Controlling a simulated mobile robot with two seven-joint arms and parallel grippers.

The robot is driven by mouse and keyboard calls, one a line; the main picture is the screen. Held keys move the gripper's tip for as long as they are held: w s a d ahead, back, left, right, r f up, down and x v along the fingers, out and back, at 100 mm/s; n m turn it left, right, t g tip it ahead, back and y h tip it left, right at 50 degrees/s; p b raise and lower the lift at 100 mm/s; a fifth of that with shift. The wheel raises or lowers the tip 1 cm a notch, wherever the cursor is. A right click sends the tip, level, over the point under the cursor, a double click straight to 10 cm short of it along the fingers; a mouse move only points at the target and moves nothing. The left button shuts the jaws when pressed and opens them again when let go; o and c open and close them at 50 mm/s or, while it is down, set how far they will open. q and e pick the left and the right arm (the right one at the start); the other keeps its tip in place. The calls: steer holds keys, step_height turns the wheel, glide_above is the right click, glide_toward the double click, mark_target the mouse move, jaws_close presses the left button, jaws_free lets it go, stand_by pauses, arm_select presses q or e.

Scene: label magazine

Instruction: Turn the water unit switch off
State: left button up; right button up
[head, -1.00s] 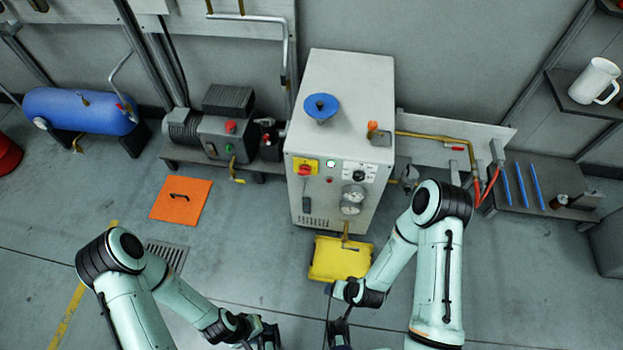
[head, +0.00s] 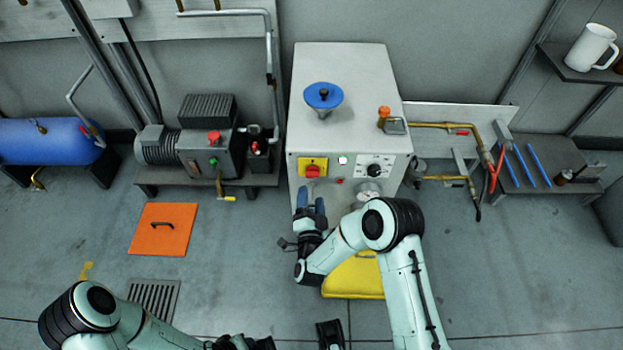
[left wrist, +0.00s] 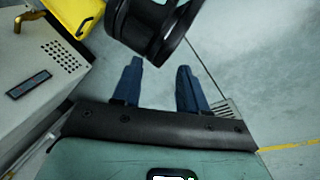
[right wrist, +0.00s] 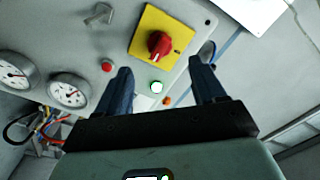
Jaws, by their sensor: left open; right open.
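The switch is a red rotary knob (head: 312,171) on a yellow plate on the front of a grey cabinet (head: 348,85). In the right wrist view the knob (right wrist: 160,45) lies just beyond and between the fingertips. Its exact setting is hard to tell. A bright lamp with a green rim (right wrist: 156,87) glows beside the plate. My right gripper (head: 311,203) is open and empty, in front of the panel just below the switch, fingers pointing at it. My left gripper (left wrist: 160,65) is open and empty, low and away from the switch; it is partly cut off in the head view.
Gauges (right wrist: 69,90), a small red button (right wrist: 107,66) and a dial (head: 374,170) share the panel. A pump (head: 209,150) stands at left.

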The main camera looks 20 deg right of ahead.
mark_target(312, 173)
arm_select(q)
steer(key=shift+w+a+f+t+b, duration=0.2)
steer(key=shift+w+a+f+b, duration=0.15)
steer(key=shift+w, duration=0.2)
steer(key=shift+w+a+f+t+b, duration=0.2)
steer(key=shift+w+a+f+b, duration=0.05)
steer(key=shift+w+f, duration=0.25)
arm_select(e)
steer(key=x, duration=0.8)
steer(key=shift+w+f, duration=0.1)
steer(key=shift+c, duration=0.3)
steer(key=c, duration=1)
